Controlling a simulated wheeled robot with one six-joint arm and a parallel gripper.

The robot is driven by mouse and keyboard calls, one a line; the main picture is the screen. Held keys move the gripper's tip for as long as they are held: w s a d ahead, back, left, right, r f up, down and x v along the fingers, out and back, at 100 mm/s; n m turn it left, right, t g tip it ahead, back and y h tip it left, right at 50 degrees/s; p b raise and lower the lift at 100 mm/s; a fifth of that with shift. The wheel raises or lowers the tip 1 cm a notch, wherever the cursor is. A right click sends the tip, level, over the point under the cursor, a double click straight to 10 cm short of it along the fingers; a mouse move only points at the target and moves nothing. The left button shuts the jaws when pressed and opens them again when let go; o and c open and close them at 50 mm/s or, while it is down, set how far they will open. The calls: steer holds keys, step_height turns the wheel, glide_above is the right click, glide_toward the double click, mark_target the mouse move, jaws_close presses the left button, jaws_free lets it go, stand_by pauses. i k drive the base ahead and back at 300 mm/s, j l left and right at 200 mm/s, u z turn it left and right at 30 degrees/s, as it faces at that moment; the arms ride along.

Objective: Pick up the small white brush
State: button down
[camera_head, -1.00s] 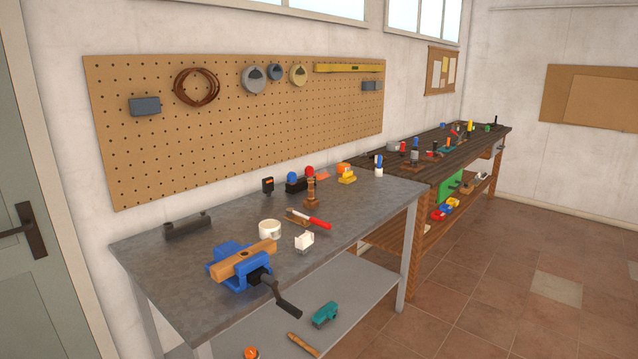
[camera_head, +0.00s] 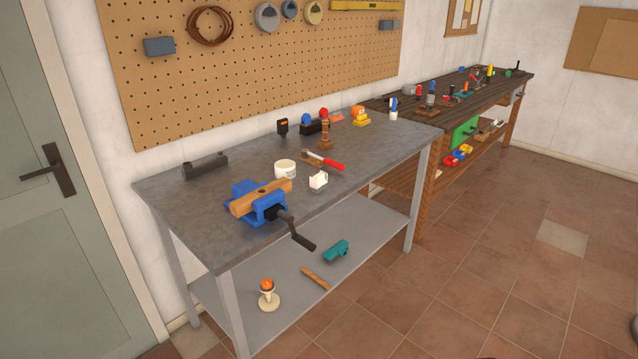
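I cannot say for certain which thing is the small white brush. A small white object (camera_head: 318,181) stands on the grey metal workbench (camera_head: 200,222), near its front edge and right of the blue vise. A white object with a blue top (camera_head: 393,108) stands at the bench's far right end. Both are too small to tell their bristles or shape. My gripper is not in view, and nothing in view is held.
A blue vise (camera_head: 262,208) clamps a wooden block, its dark handle jutting past the front edge. A white tub (camera_head: 285,169) and a red-handled tool (camera_head: 326,161) are close by. The lower shelf (camera_head: 350,225) holds a teal tool (camera_head: 337,250). The tiled floor (camera_head: 470,290) in front is clear.

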mark_target(318, 182)
steer(key=i+j+z, duration=0.2)
steer(key=i, duration=0.45)
steer(key=i+j+z, duration=0.2)
steer(key=i+j, duration=0.2)
steer(key=i, duration=0.2)
steer(key=i+j+z, duration=0.2)
steer(key=i+j, duration=0.25)
steer(key=i, duration=0.15)
